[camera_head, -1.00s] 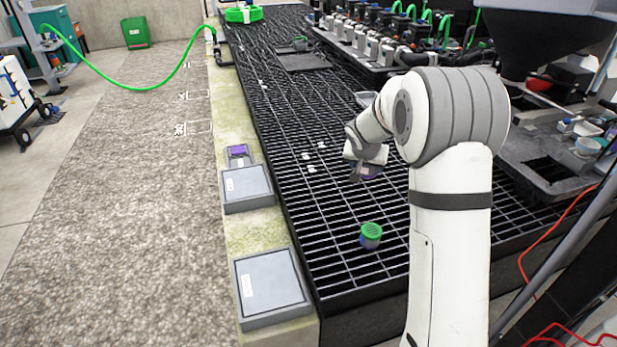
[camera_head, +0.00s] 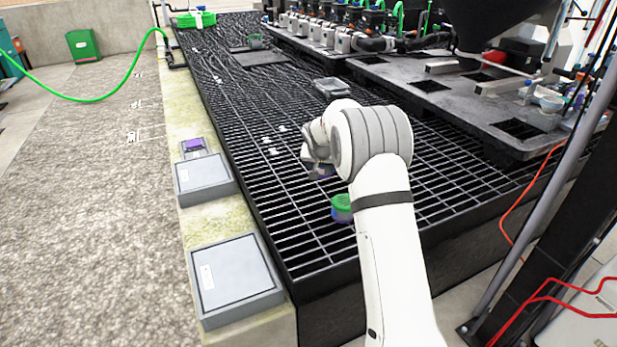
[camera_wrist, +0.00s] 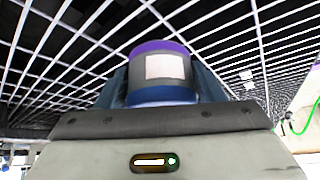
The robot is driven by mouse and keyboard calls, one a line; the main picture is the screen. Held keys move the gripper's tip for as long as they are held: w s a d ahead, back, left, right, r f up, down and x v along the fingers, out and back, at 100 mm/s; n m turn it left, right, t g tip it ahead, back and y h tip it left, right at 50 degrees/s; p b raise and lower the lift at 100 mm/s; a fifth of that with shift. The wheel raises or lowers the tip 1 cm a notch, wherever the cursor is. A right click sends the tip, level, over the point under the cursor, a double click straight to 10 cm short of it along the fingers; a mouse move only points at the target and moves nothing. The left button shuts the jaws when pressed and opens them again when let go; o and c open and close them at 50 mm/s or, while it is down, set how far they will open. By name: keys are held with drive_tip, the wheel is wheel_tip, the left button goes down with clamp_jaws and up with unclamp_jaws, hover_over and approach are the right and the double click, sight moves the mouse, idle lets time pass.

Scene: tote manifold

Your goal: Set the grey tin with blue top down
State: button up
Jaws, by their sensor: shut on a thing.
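The grey tin (camera_wrist: 165,67) has a white label, a blue band at one end and a purple band at the other. In the wrist view it sits between my gripper's fingers (camera_wrist: 163,85), with the blue end nearer the wrist. The wrist view has the grating behind the tin. I cannot tell whether the tin touches the grating.
A green-topped tin with a blue lower part (camera_head: 342,208) stands on the grating (camera_head: 285,225), close to my arm. A clear tray (camera_head: 332,87) lies farther back. Grey-lidded boxes (camera_head: 237,281) line the left ledge. Open grating lies left of my gripper.

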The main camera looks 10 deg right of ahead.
sight(321, 178)
wheel_tip(321, 178, down, 7)
drive_tip(key=shift+r+b, duration=0.2)
drive_tip(key=shift+b, duration=0.9)
drive_tip(key=shift+f, duration=0.2)
drive_tip(key=o, duration=1)
drive_tip(key=shift+r, duration=0.15)
drive_tip(key=shift+r, duration=0.3)
drive_tip(key=p+v, duration=0.3)
drive_tip(key=v, duration=0.8)
drive_tip(key=s+d+r+n+g, duration=0.1)
drive_tip(key=s+r, duration=0.2)
drive_tip(key=s, duration=0.7)
drive_tip(key=s+d+r+g, duration=0.1)
drive_tip(key=s+r+g, duration=0.15)
drive_tip(key=s, duration=1.55)
drive_tip(key=s+n+g+y, duration=0.1)
drive_tip(key=s, duration=0.6)
drive_tip(key=s+n, duration=0.1)
drive_tip(key=s, duration=0.7)
drive_tip(key=shift+s+a+f+g+y, duration=0.1)
drive_tip(key=shift+a+f+g+y, duration=0.05)
drive_tip(key=shift+f+g+y, duration=0.2)
